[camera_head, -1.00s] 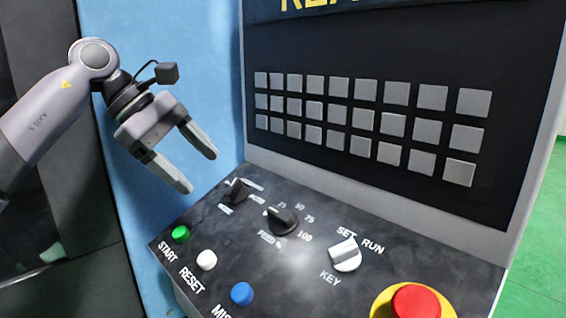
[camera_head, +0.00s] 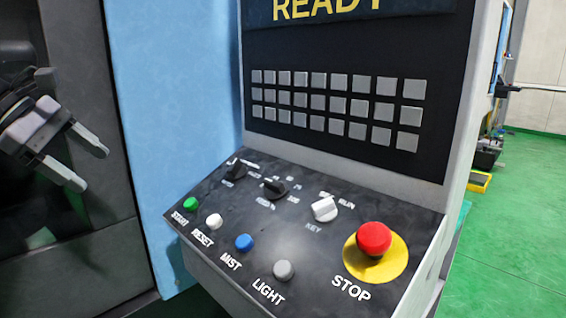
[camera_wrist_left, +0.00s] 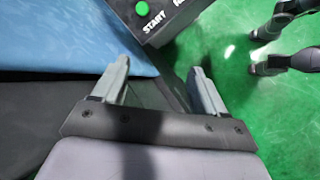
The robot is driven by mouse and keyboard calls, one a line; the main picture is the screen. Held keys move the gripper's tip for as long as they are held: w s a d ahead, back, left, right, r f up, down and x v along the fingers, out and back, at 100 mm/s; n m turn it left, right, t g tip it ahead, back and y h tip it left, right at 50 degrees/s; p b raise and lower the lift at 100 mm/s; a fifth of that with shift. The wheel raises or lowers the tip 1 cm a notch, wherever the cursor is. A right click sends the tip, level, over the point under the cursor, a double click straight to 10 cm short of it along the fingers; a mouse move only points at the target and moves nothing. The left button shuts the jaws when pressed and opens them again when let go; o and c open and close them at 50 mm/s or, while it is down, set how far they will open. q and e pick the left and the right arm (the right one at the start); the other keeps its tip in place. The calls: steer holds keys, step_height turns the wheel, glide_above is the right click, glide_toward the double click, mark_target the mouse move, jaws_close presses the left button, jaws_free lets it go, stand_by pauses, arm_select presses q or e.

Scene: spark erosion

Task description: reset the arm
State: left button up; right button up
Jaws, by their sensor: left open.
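My left gripper (camera_head: 94,170) is at the left of the head view. Its two fingers are apart with nothing between them. It hangs in front of a dark machine opening, left of the blue panel (camera_head: 170,130) and clear of the control console (camera_head: 330,255). In the left wrist view the open fingers (camera_wrist_left: 160,66) point toward the console, whose green START button (camera_wrist_left: 142,8) shows at the top edge. My right gripper does not show in the head view.
The console carries a white RESET button (camera_head: 214,221), a blue MIST button (camera_head: 244,242), a grey LIGHT button (camera_head: 284,270) and a red STOP button (camera_head: 373,238). The screen above (camera_head: 330,10) reads READY. Green floor (camera_head: 520,230) is open at right. Dark parts (camera_wrist_left: 270,50) stand over the floor.

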arm_select(q)
steer(key=s+a+n, duration=0.1)
steer(key=a, duration=0.4)
steer(key=s+d+f+n+t+h, duration=0.1)
steer(key=d+f+n+t+h, duration=0.35)
steer(key=f+n, duration=0.55)
steer(key=d+f+n+t+h, duration=0.3)
steer(key=d+f+n, duration=0.3)
steer(key=f+n, duration=0.5)
steer(key=s+a+f+n+g+y, duration=0.1)
steer(key=s+a+f+n+y, duration=0.25)
steer(key=s+f+n, duration=0.45)
steer(key=s+a+f+n+g+y, duration=0.1)
steer(key=s+a+f+n+y, duration=0.2)
steer(key=s+f+n+y, duration=0.45)
steer(key=s+a+f+n+g+y, duration=0.1)
steer(key=s+a+f+n+y, duration=0.15)
steer(key=s+f+n, duration=0.65)
steer(key=d+f+n+t, duration=0.1)
steer(key=d+f+n, duration=0.1)
steer(key=d, duration=0.6)
steer(key=w+d+f+n+t+h, duration=0.1)
steer(key=d+n, duration=0.3)
steer(key=d, duration=0.4)
steer(key=shift+w+d+f+h, duration=0.15)
steer(key=shift+d+f+h, duration=0.15)
steer(key=shift+f, duration=0.2)
